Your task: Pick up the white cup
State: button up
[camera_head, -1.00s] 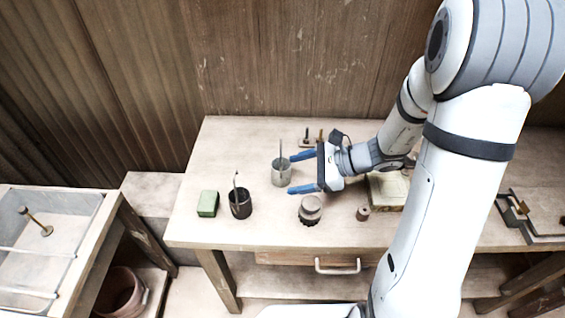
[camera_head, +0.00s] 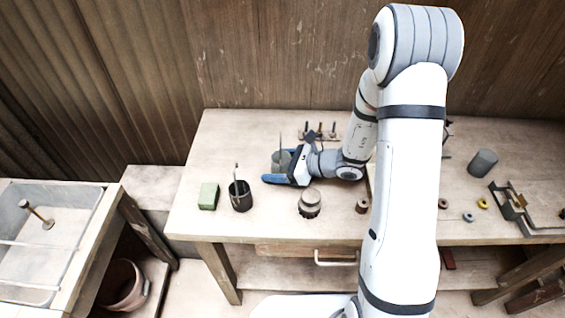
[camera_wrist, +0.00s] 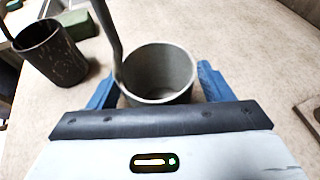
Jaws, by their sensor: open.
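The pale cup (camera_head: 281,163), greyish white with a thin stick standing in it, is upright on the workbench. In the wrist view the cup (camera_wrist: 158,88) is seen from above, its mouth open and its inside grey, with the stick leaning at its left rim. My gripper (camera_head: 272,168) is open, low over the bench, with its blue fingers on either side of the cup. In the wrist view one finger of my gripper (camera_wrist: 156,84) shows on each side of the cup, and the lower cup is partly hidden. I cannot tell whether either finger touches it.
A dark cup (camera_head: 240,197) with a stick and a green block (camera_head: 208,196) stand to the left. A dark ridged round piece (camera_head: 310,205) stands in front. A grey cylinder (camera_head: 482,163) and small rings are to the right.

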jog(key=shift+a, duration=0.1)
jog(key=shift+c, duration=0.2)
jog(key=c, duration=1)
jog(key=shift+c, duration=0.3)
jog(key=shift+r, duration=0.1)
